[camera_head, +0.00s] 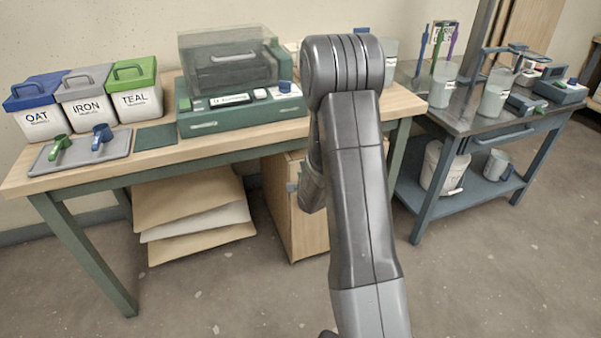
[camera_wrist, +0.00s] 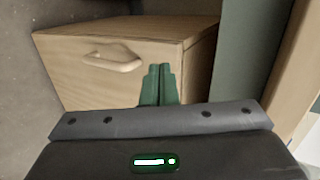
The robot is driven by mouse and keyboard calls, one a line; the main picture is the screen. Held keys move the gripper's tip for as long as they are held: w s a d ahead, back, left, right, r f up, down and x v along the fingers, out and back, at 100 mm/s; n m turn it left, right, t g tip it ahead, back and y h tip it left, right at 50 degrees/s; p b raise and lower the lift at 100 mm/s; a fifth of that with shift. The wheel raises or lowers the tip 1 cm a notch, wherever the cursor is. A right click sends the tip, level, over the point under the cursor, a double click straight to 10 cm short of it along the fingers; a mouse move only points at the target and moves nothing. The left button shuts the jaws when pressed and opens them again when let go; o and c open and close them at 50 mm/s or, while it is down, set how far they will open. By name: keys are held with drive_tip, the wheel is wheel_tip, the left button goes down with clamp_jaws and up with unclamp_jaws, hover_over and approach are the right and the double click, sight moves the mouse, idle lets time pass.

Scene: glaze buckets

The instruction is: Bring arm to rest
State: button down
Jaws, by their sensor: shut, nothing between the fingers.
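My arm (camera_head: 355,180) rises through the middle of the head view and bends over at a rounded joint in front of the wooden table. My gripper is hidden behind the arm there. In the wrist view my gripper (camera_wrist: 160,72) shows as two green fingers pressed together, with nothing between them. Beyond the fingers is the wooden cabinet (camera_wrist: 75,70) with a pale handle, and the fingers overlap its front in the picture. I cannot tell how far apart they are.
The wooden table (camera_head: 70,182) holds lidded buckets, a tray (camera_head: 105,152) with scoops, and a green machine (camera_head: 240,118). The cabinet (camera_head: 283,215) and stacked boards (camera_head: 195,220) stand beneath it. A metal cart (camera_head: 480,128) with containers stands right. The front floor is open.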

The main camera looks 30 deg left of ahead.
drive_tip(key=p+v, duration=0.1)
drive_tip(key=v, duration=0.6)
drive_tip(key=shift+s, duration=0.25)
drive_tip(key=shift+w+a, duration=0.1)
